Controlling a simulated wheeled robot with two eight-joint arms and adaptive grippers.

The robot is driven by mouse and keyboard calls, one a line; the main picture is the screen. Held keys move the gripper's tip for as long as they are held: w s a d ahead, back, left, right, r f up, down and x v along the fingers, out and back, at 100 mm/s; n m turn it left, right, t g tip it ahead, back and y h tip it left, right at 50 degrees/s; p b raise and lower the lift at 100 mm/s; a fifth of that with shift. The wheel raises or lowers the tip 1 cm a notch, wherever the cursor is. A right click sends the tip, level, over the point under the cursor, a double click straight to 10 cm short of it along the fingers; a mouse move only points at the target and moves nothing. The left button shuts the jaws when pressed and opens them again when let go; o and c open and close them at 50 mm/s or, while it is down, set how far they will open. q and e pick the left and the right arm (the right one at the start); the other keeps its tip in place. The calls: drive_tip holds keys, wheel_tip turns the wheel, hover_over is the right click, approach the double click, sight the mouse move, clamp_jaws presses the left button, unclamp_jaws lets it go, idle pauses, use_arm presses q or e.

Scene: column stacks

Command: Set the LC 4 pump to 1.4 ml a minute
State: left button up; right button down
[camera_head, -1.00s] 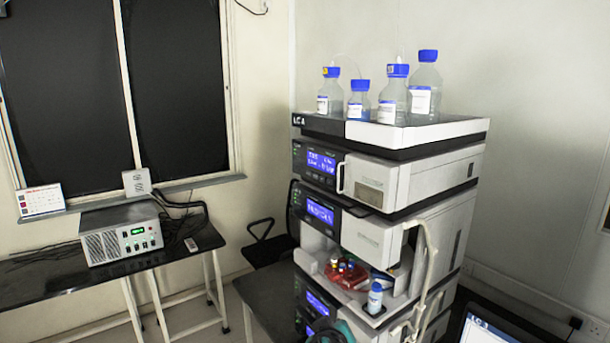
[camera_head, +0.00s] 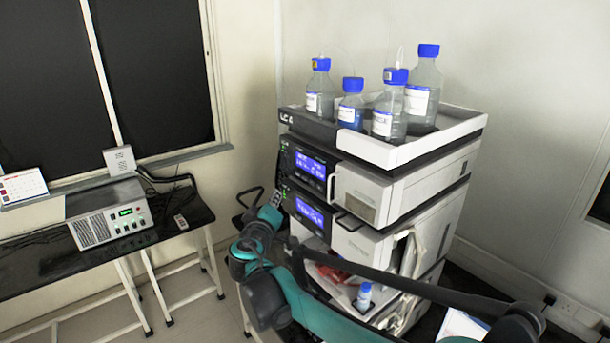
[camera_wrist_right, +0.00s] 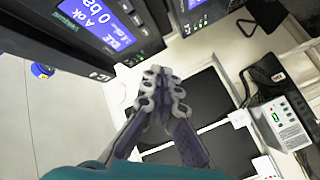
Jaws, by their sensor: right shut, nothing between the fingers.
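The stack carries a label on its top tray (camera_head: 386,150) that looks like LC 4. The upper module (camera_head: 360,192) has a lit blue display (camera_head: 311,165) with small keys beside it. A second module below has another blue display (camera_head: 310,213). The head-view text is too small to read surely. My right gripper (camera_head: 276,199) is shut and empty, in front of and left of the lower display, apart from the panels. In the right wrist view its fingers (camera_wrist_right: 165,78) are together, near a panel display (camera_wrist_right: 100,18) that seems to read "0 bar" and "IDLE". My left gripper is out of view.
Several blue-capped bottles (camera_head: 391,105) stand on the tray. A small vial (camera_head: 364,296) stands in the open bay below, partly behind my right arm. A grey box with a green display (camera_head: 113,218) sits on the left desk. Free floor lies between desk and stack.

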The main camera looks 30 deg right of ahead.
sight(312, 183)
drive_tip(key=shift+s, duration=0.1)
drive_tip(key=shift+w+d, duration=0.2)
drive_tip(key=shift+d, duration=2)
drive_tip(key=shift+w+d, duration=0.2)
drive_tip(key=shift+d, duration=2)
drive_tip(key=shift+d, duration=0.4)
drive_tip(key=shift+d, duration=0.4)
drive_tip(key=shift+a, duration=0.85)
